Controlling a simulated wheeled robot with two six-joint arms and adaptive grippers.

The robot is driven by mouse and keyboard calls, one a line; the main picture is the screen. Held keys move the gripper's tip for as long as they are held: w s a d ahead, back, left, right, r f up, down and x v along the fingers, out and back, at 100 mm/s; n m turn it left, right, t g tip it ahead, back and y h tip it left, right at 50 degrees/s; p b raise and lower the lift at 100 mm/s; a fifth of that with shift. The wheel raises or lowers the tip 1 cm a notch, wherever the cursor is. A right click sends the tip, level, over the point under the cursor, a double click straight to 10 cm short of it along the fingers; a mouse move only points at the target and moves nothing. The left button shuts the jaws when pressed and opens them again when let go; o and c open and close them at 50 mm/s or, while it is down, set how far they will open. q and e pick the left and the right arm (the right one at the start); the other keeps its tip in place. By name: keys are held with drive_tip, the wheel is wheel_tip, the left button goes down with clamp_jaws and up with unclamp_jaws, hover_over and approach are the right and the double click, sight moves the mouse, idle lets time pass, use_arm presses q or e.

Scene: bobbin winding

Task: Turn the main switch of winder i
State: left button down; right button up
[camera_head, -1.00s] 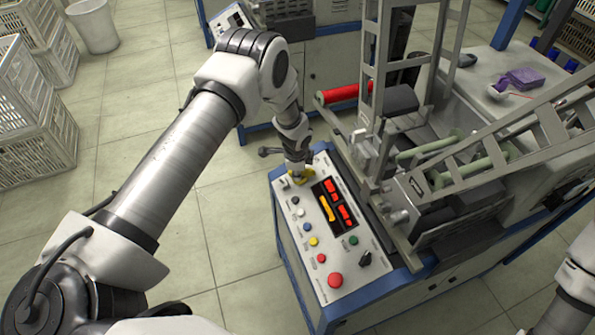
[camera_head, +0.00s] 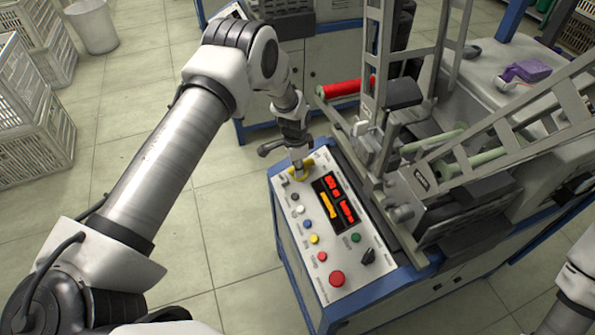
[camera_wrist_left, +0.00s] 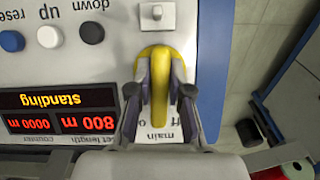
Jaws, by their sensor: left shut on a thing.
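The main switch (camera_wrist_left: 160,85) is a yellow handle on a yellow round base, at the far end of the winder's control panel (camera_head: 318,270). In the left wrist view its handle runs up and down the picture, above upside-down lettering that reads "main" and seemingly "off". My left gripper (camera_wrist_left: 160,97) is shut on this handle, one finger on each side. In the head view the same gripper (camera_head: 299,165) points down at the panel and hides most of the switch. Of my right arm only a part shows at the right edge; its gripper is out of view.
The panel's display (camera_head: 335,203) is lit and reads "standing", 0000 m and 800 m. A small toggle (camera_wrist_left: 157,13) and coloured buttons lie near the switch. A red button (camera_head: 337,279) and a black knob (camera_head: 367,256) are at the near end. The winder's frame (camera_head: 380,120) rises right of the panel.

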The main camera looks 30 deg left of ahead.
use_arm(q)
drive_tip(key=n+h+b, duration=0.1)
drive_tip(key=n+b, duration=0.1)
drive_tip(key=n, duration=0.1)
drive_tip(key=shift+a+f+g, duration=0.1)
drive_tip(key=shift+f+g, duration=0.1)
drive_tip(key=shift+g, duration=0.2)
drive_tip(key=shift+r+n+h+b, duration=0.1)
drive_tip(key=shift+n+h+b, duration=0.5)
drive_tip(key=shift+n, duration=1)
drive_tip(key=c, duration=1.1)
unclamp_jaws()
drive_tip(key=shift+r, duration=0.15)
drive_tip(key=v, duration=1.1)
drive_tip(key=shift+w+a+r, duration=0.15)
drive_tip(key=shift+w+r, duration=0.05)
drive_tip(key=shift+r, duration=0.15)
